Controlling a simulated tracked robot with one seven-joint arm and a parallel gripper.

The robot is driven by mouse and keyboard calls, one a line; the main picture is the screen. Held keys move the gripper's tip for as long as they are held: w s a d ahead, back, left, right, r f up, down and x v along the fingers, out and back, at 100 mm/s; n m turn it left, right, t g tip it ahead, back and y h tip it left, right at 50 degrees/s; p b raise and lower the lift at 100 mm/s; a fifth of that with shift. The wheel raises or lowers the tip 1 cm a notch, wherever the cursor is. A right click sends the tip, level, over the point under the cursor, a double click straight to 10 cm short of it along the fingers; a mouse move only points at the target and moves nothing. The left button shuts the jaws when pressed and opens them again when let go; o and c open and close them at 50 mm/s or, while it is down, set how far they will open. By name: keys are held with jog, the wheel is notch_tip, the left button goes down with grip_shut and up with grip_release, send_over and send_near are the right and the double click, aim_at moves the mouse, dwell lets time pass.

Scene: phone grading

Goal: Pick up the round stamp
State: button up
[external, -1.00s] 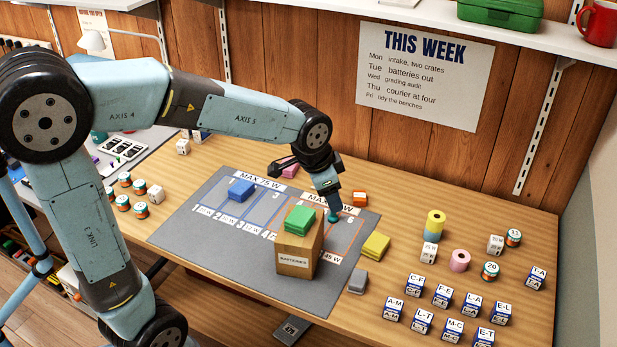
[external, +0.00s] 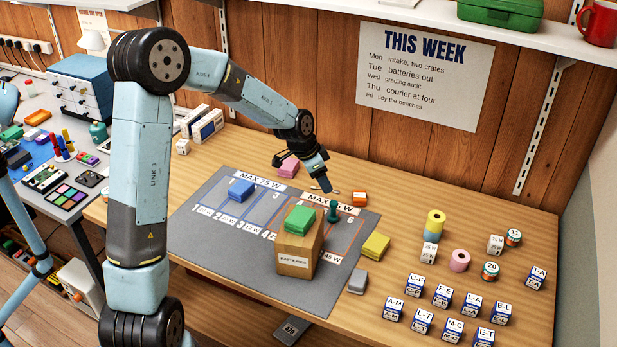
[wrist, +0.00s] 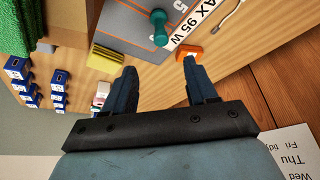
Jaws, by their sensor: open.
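The round stamp (external: 333,212) is dark teal with a knobbed handle. It stands upright on the grey mat (external: 190,235), near the number 6 and behind the cardboard batteries box. In the wrist view the stamp (wrist: 159,27) shows at the top, beyond my fingertips and apart from them. My gripper (external: 325,187) hangs a little behind and above the stamp in the external view. In the wrist view its two fingers (wrist: 160,82) are spread with nothing between them.
The batteries box (external: 297,256) with green blocks on top stands just in front of the stamp. An orange block (external: 359,199) lies right of the stamp and yellow blocks (external: 375,246) lie farther right. Several labelled cubes (external: 443,296) fill the right front. A pink block (external: 288,167) lies behind.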

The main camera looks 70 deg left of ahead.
aim_at(333, 202)
jog(key=x, duration=0.8)
jog(key=shift+f, duration=0.15)
jog(key=shift+x, duration=2.65)
jog(key=shift+s+a, duration=0.15)
grip_shut()
